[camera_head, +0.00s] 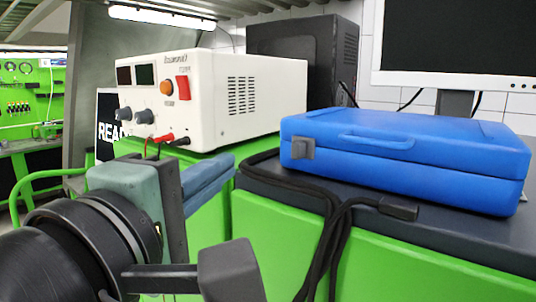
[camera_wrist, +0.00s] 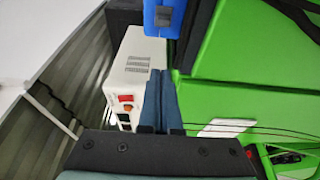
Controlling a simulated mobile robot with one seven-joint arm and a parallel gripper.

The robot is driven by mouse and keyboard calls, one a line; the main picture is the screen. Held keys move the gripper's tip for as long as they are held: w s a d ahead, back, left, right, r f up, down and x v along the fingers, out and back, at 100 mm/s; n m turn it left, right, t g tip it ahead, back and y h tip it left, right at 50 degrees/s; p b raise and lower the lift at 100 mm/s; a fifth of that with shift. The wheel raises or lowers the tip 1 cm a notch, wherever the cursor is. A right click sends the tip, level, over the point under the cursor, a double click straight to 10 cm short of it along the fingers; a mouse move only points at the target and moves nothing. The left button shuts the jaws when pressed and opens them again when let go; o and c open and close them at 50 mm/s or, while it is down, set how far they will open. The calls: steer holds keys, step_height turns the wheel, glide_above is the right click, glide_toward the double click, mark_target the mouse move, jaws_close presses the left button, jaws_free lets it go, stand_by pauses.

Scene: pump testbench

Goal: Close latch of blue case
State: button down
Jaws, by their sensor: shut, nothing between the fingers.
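The blue case (camera_head: 400,160) lies flat on the dark worktop at the right of the head view, with its lid down and its handle at the front. A grey latch (camera_head: 302,148) sits at the front left of the case, across the seam; I cannot tell whether it is fastened. In the wrist view, part of the case (camera_wrist: 151,20) and the grey latch (camera_wrist: 166,17) show at the top edge, beyond my fingertips. My gripper (camera_head: 232,160) is to the left of the case, apart from it. Its blue fingers (camera_wrist: 161,72) are together and empty.
A white power supply (camera_head: 215,95) with red and black plugs stands behind my gripper. Black cables (camera_head: 335,215) run over the front edge of the worktop (camera_head: 450,228), close to the case. A monitor (camera_head: 455,45) stands behind the case. Green cabinet fronts (camera_head: 400,270) are below.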

mark_target(299, 149)
steer(key=p+x, duration=0.3)
steer(key=x, duration=0.7)
steer(key=shift+r, duration=0.15)
steer(key=s+d+p, duration=0.1)
steer(key=s+d, duration=0.1)
steer(key=shift+s+d+p, duration=0.15)
steer(key=shift+d+p, duration=0.15)
steer(key=shift+p, duration=0.05)
steer(key=shift+s+d, duration=0.25)
steer(key=shift+s, duration=0.05)
steer(key=shift+w, duration=0.1)
